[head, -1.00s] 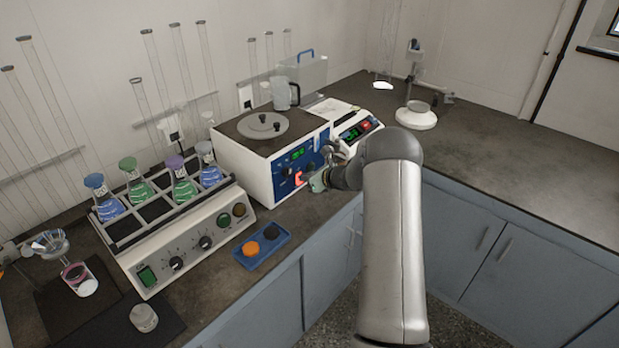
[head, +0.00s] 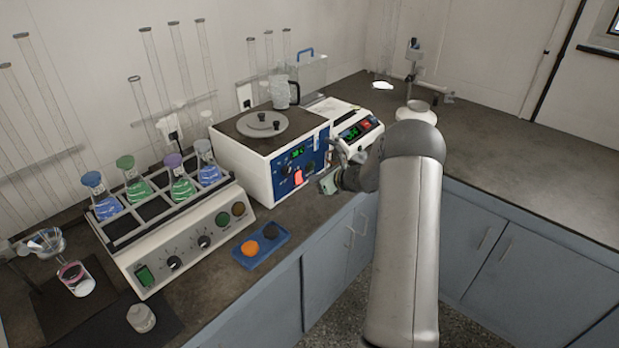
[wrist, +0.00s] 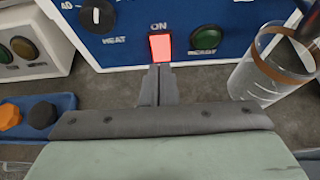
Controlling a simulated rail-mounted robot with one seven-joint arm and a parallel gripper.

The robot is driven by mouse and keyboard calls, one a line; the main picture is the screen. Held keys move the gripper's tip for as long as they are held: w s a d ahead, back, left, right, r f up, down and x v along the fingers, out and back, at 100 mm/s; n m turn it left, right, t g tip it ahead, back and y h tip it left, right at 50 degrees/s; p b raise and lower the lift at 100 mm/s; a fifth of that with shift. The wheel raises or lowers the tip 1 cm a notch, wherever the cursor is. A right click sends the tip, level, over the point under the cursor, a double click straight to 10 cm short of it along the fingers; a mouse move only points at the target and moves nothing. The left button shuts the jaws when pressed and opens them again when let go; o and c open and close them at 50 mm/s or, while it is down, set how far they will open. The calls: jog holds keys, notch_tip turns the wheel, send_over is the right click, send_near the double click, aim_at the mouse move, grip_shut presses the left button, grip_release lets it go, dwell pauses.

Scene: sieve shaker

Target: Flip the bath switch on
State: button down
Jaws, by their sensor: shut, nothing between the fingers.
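The bath (head: 258,170) is a white box with a dark top, a round lid and a blue front panel. Its switch (head: 299,177) is a lit red rocker low on the panel. In the wrist view the lit switch (wrist: 160,47) sits under the label ON, between the HEAT knob (wrist: 97,16) and a green round lamp (wrist: 206,38). My gripper (wrist: 157,70) is shut and empty, its fingertips just below the switch in the picture. In the head view my gripper (head: 322,184) is in front of the panel, a little right of the switch and apart from it.
A clear beaker (wrist: 272,62) stands close right of my fingers in the wrist view. A blue tray (head: 262,246) with an orange and a black knob-like piece lies at left. A shaker with several flasks (head: 172,230) stands further left. The right counter (head: 530,185) is mostly clear.

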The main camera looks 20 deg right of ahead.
jog(key=w+r+b+v, duration=0.1)
jog(key=r+v, duration=0.1)
jog(key=v, duration=0.7)
jog(key=shift+s, duration=0.25)
jog(key=shift+a+r, duration=0.15)
jog(key=s+a+r+n+g+y, duration=0.1)
jog(key=s+a+r+n+g, duration=0.25)
jog(key=s+a+n, duration=0.5)
jog(key=s+a+r+n+g, duration=0.2)
jog(key=s+a+n+g, duration=0.3)
jog(key=a, duration=0.7)
jog(key=s+a+n+g+h, duration=0.2)
jog(key=s+n+h, duration=0.4)
jog(key=s+n, duration=1.1)
jog(key=s+f, duration=0.1)
jog(key=s, duration=0.6)
